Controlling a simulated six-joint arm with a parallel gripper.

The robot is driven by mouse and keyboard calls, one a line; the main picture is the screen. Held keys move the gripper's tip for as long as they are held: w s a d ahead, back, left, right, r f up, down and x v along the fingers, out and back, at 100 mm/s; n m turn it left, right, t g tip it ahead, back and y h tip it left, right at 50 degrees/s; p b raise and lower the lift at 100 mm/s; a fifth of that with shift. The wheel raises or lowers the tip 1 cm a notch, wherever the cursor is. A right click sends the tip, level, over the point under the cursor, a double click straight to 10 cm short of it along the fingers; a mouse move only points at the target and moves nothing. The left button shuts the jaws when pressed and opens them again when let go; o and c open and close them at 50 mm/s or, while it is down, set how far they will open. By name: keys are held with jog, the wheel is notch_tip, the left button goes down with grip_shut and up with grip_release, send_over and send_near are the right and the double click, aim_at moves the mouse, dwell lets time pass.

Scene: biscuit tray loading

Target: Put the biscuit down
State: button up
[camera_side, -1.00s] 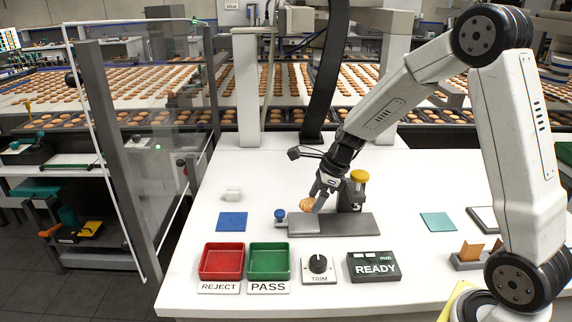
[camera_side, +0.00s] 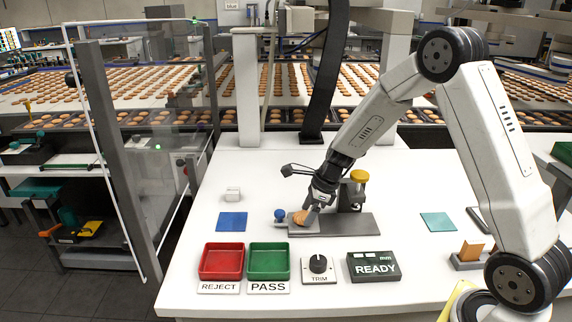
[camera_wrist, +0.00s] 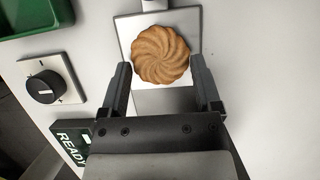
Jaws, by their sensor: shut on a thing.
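The biscuit (camera_wrist: 161,54) is round, golden brown and ridged in a swirl. In the wrist view it sits between the fingertips of my gripper (camera_wrist: 164,78), over a light grey plate (camera_wrist: 125,34). In the side view the biscuit (camera_side: 299,217) is at the left end of the grey gauge base (camera_side: 345,225), low over the light plate. I cannot tell whether it touches the plate. My gripper (camera_side: 309,213) is shut on the biscuit and tilts down to the left; its fingers hide part of the biscuit.
A blue knob (camera_side: 280,214) is just left of the biscuit, and a gauge post with a yellow top (camera_side: 359,176) stands behind right. In front are a red tray (camera_side: 221,279), a green tray (camera_side: 268,279), a TRIM dial (camera_side: 318,265) and a READY display (camera_side: 374,267).

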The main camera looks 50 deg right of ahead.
jog(key=shift+f, duration=0.25)
jog(key=o, duration=0.5)
jog(key=shift+f, duration=0.1)
jog(key=shift+o, duration=0.2)
jog(key=v, duration=1.2)
jog(key=shift+r, duration=0.2)
